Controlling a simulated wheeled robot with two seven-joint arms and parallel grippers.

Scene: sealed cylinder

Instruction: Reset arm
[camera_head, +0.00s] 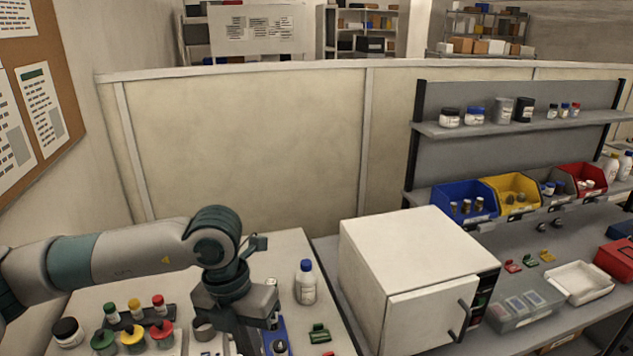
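My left arm comes in from the left and bends down over the near left bench. My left gripper (252,335) points down at the front of this bench, its lower end close to the bottom edge of the picture. Its fingertips are not clear, so I cannot tell whether it is open or holds anything. My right gripper is not in view.
Several colour-capped vials (135,310) and jars (132,340) are on the left. A white cabinet (400,260) with its door shut borders the bench on the right.

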